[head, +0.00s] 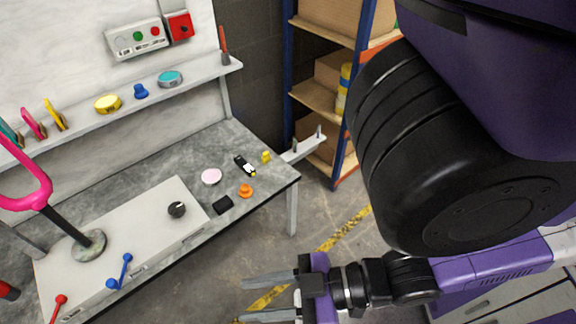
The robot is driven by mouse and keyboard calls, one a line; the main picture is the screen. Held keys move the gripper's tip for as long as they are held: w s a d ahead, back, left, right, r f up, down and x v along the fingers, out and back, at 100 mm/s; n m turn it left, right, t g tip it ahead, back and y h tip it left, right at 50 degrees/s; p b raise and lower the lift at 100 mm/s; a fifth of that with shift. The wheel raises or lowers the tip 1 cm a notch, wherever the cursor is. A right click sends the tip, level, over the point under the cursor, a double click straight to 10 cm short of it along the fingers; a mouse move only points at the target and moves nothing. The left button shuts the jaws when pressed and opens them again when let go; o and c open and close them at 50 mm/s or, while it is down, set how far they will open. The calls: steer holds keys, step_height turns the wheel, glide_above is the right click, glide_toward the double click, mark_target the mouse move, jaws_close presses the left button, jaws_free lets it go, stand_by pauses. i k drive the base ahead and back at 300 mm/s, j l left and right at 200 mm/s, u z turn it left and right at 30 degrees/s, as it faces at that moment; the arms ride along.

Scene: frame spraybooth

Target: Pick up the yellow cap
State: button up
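A small yellow piece, likely the yellow cap (265,157), sits on the grey workbench (262,178) near its far right corner. It is small in the picture, so its exact shape is hard to tell. My gripper (243,301) is at the bottom of the head view, over the floor in front of the bench. Its two fingers point left and stand apart, with nothing between them. It is well away from the yellow piece.
Near the yellow piece lie a black tool (245,166), a pink disc (211,176), an orange knobbed piece (246,190) and a black block (222,205). A yellow disc (107,103) sits on the wall shelf. A shelving rack (313,98) stands behind. A pink-handled stand (70,228) is at left.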

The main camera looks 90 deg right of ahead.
mark_target(266, 157)
steer(key=k+j+z, duration=0.1)
steer(key=z, duration=0.3)
steer(key=k+z, duration=0.2)
steer(key=z, duration=0.15)
steer(key=k+z, duration=0.15)
steer(key=z, duration=0.85)
steer(key=u, duration=1.25)
steer(key=z, duration=1.25)
steer(key=i+j+z, duration=0.2)
steer(key=i+j, duration=0.15)
steer(key=j, duration=0.25)
steer(key=i+j, duration=0.2)
steer(key=i+j+z, duration=0.15)
steer(key=j, duration=0.3)
steer(key=i+j+z, duration=0.1)
steer(key=j, duration=0.2)
steer(key=i+j+z, duration=0.1)
steer(key=j, duration=0.3)
steer(key=i+l, duration=0.05)
steer(key=i, duration=0.05)
